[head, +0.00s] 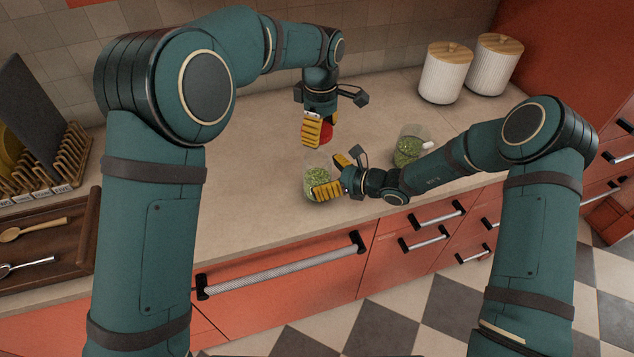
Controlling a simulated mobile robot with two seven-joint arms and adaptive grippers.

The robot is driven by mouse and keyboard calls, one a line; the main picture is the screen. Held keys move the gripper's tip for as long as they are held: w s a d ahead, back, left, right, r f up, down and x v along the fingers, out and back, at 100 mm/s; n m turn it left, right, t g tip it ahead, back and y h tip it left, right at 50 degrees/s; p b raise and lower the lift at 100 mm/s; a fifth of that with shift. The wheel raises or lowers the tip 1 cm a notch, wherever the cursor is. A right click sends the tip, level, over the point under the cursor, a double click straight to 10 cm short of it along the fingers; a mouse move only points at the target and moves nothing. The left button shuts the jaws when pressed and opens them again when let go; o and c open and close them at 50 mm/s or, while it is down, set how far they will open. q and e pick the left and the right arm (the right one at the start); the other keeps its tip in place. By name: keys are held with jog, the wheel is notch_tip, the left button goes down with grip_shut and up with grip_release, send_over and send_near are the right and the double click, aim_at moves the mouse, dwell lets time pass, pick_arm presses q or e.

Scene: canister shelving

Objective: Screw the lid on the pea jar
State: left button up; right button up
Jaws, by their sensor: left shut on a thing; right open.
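A clear glass jar with green peas (313,176) stands upright on the counter near its front edge, its top uncovered. My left gripper (318,132) is shut on a red lid (327,132) and holds it above and behind the jar, apart from it. The gripper's yellow finger hides part of the lid. My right gripper (334,176) is open at the jar's right side, its yellow fingers around the jar. I cannot tell whether they touch the glass.
A second glass jar with green contents (408,150) stands behind my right forearm. Two white ribbed canisters (446,76) (493,66) with wooden lids stand back right. A wooden tray with spoons (60,250) and a dish rack (50,170) are left. The counter's middle left is clear.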

jog(key=shift+x, duration=1.2)
jog(key=c, duration=1.2)
